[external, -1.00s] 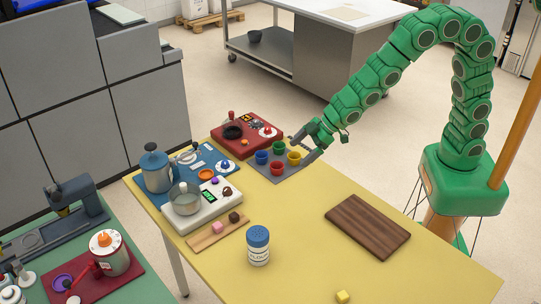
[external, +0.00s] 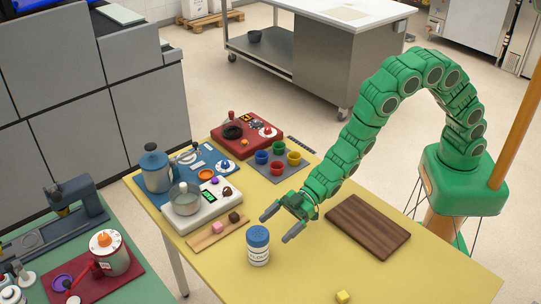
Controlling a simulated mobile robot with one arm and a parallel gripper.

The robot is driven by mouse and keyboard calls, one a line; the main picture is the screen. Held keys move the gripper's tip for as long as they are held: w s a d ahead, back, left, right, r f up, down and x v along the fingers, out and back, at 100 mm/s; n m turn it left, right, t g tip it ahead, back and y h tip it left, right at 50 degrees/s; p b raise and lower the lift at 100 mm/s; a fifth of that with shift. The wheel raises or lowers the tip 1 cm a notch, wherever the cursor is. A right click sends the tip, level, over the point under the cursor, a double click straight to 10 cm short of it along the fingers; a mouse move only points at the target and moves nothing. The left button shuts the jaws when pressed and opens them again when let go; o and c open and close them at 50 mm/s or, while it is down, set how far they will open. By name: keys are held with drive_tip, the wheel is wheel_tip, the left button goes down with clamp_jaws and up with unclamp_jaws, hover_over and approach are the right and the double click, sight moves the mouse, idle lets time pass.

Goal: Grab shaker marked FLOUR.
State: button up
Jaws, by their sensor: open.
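The FLOUR shaker (external: 258,247) stands upright on the yellow table, near its front left edge. It has a white body with partly readable dark lettering and a blue lid. My gripper (external: 277,225) is open and empty. Its two grey fingers point left and down, just above and to the right of the shaker's lid in the picture. The gripper does not appear to touch the shaker.
Coloured cups (external: 277,167) sit behind. A dark wooden board (external: 367,227) lies to the right. A yellow cube (external: 343,297) is at the front.

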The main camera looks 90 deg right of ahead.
sight(250, 251)
drive_tip(key=shift+a+f, duration=0.25)
drive_tip(key=shift+a, duration=0.2)
drive_tip(key=shift+w+a+f, duration=0.2)
drive_tip(key=shift+w+a, duration=0.15)
drive_tip(key=shift+r+x, duration=0.15)
drive_tip(key=shift+x, duration=1.05)
drive_tip(key=shift+r+x, duration=0.2)
drive_tip(key=shift+x, duration=1.9)
drive_tip(key=shift+w+d, duration=0.15)
drive_tip(key=c, duration=1.2)
